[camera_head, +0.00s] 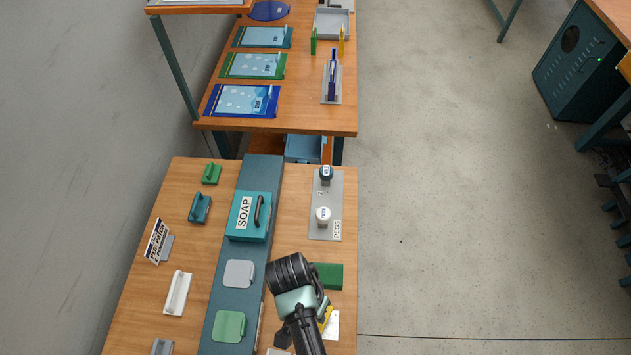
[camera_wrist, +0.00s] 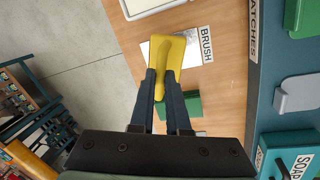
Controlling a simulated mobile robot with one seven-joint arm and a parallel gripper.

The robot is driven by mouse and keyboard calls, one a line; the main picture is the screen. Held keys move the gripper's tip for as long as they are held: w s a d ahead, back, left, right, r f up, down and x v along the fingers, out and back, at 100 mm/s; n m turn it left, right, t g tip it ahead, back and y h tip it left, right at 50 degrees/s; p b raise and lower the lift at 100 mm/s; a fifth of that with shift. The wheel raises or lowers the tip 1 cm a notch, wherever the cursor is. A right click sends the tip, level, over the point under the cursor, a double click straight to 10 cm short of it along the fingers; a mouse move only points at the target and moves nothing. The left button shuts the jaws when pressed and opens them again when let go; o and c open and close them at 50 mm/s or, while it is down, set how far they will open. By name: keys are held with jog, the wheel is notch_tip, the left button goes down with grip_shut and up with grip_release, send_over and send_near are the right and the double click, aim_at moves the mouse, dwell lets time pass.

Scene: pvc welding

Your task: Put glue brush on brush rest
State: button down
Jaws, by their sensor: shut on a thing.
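The yellow glue brush (camera_wrist: 175,48) lies between the fingers of my gripper (camera_wrist: 163,84), which is shut on its narrow handle in the wrist view. Its wide yellow part extends beyond the fingertips, over a white patch (camera_wrist: 147,48) beside the BRUSH label (camera_wrist: 206,43). I cannot tell whether the brush touches that surface. In the head view only a sliver of the brush (camera_head: 326,318) shows past my arm. No brush rest can be made out with certainty; the white patch and a green block (camera_wrist: 187,106) are near the brush.
The teal SOAP box (camera_head: 248,217) stands on a raised dark strip, with grey and green lidded pieces nearer. The grey PEGS plate (camera_head: 326,200) is at the right edge. The green block (camera_head: 328,275) is beside my arm. Open floor lies to the right.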

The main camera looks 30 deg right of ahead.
jog(key=shift+f, duration=2)
jog(key=shift+f, duration=0.1)
jog(key=c, duration=0.9)
grip_release()
